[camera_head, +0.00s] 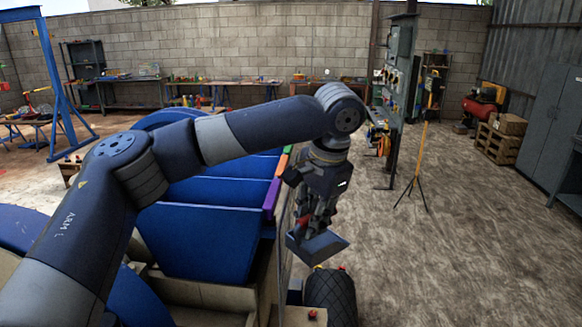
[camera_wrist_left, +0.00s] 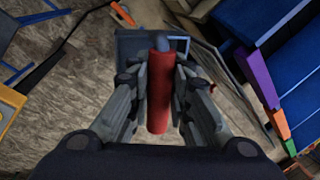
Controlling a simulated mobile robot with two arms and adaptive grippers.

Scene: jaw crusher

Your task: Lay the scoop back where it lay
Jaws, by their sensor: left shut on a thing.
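The scoop has a red handle and a blue-grey pan. My left gripper (camera_head: 318,212) is shut on the scoop and holds it in the air, right of the blue machine. Most of the handle is hidden by the fingers in the head view. My right gripper is not in view.
The blue jaw crusher (camera_head: 205,240) stands below and left of my left arm, with purple, orange and green blocks along its edge. A yellow tripod (camera_head: 420,150) stands right on open floor. Benches line the back wall.

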